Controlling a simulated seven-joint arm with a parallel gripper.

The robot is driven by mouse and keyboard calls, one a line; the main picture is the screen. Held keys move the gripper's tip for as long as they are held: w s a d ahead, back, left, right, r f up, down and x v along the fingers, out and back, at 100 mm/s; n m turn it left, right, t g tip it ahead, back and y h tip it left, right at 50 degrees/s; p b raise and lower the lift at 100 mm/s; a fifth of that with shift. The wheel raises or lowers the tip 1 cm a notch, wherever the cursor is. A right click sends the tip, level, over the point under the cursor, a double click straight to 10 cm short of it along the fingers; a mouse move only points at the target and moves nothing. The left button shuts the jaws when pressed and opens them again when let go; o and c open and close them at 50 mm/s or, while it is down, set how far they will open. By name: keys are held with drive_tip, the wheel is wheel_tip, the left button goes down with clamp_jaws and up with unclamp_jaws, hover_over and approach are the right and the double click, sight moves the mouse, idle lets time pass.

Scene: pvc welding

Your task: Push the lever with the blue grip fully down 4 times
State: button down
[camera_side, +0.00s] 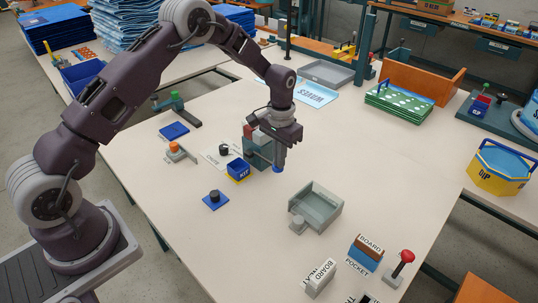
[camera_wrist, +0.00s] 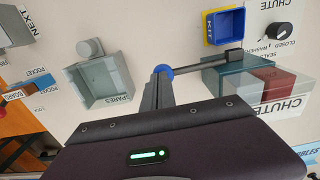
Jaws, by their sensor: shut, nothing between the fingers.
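The lever's blue grip (camera_side: 278,169) shows just below my fingertips in the side view. In the wrist view the round blue grip (camera_wrist: 163,69) sits at the end of a dark lever rod (camera_wrist: 205,64). The rod runs out from a teal chute box (camera_wrist: 238,78), which also stands behind my gripper in the side view (camera_side: 262,158). My gripper (camera_side: 281,155) points down, its fingers shut and empty. In the wrist view the fingertips (camera_wrist: 158,80) overlap the grip's near edge. I cannot tell whether they touch it. The lever's exact height is hard to judge.
A blue KIT bin (camera_side: 238,170) stands left of the lever. A black knob on a blue base (camera_side: 215,198) is farther left. A grey SPARES tray (camera_side: 318,208) lies to the right. A red-knobbed lever (camera_side: 402,262) stands at front right. The front middle of the table is clear.

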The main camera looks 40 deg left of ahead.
drive_tip(key=shift+f, duration=1.4)
drive_tip(key=shift+r, duration=4.2)
wheel_tip(320, 180, up, 5)
drive_tip(key=shift+f, duration=3.05)
